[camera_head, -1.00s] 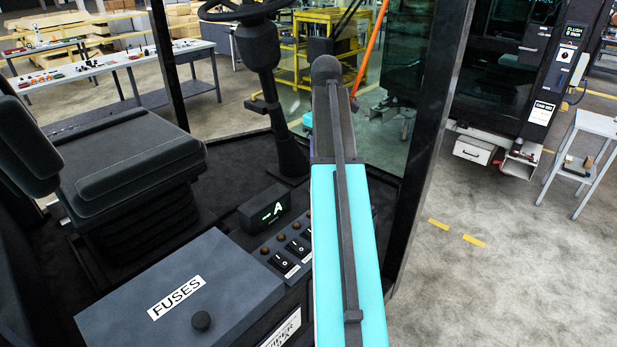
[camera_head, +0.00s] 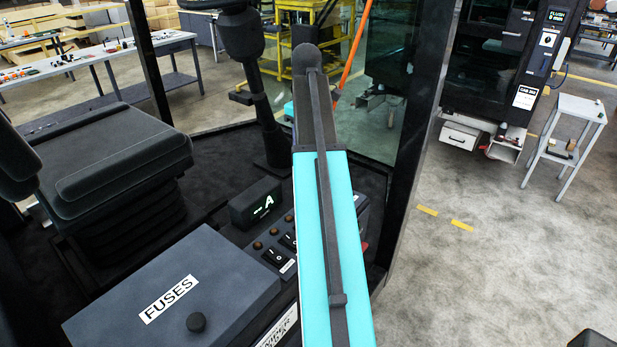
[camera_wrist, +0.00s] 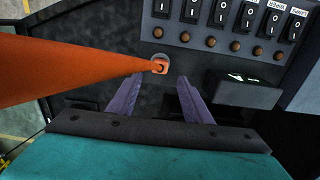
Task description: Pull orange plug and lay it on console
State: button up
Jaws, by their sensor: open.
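In the wrist view an orange tapered length (camera_wrist: 80,72) runs in from the left and narrows to a small orange end with a pale ring (camera_wrist: 160,66) against the console panel (camera_wrist: 185,62); I take this end to be the plug. My gripper (camera_wrist: 161,80) is open, its two purple fingers apart, with the orange end just beyond and between the tips in the picture. I cannot tell whether they touch it. In the head view my arm hides the gripper and plug. An orange line (camera_head: 354,58) shows behind my arm. The console (camera_head: 284,268) is partly covered by my arm.
Rocker switches (camera_wrist: 220,12) and brown knobs (camera_wrist: 210,43) line the console, with a small display box (camera_wrist: 240,90) beside them. A fuse box (camera_head: 225,275) stands left, near the seat (camera_head: 125,155). A dark cab post (camera_head: 412,170) rises right of my arm.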

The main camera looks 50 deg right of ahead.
notch_tip(320, 180, down, 4)
jog(key=b, duration=0.2)
jog(key=shift+f+b, duration=0.2)
jog(key=shift+b, duration=0.2)
jog(key=shift+f, duration=1.9)
jog(key=shift+p, duration=0.3)
jog(key=shift+c, duration=0.2)
grip_shut()
jog(key=shift+r, duration=0.3)
jog(key=shift+r+p, duration=0.5)
jog(key=shift+p, duration=0.05)
jog(key=shift+r+p, duration=1.65)
jog(key=shift+r, duration=0.6)
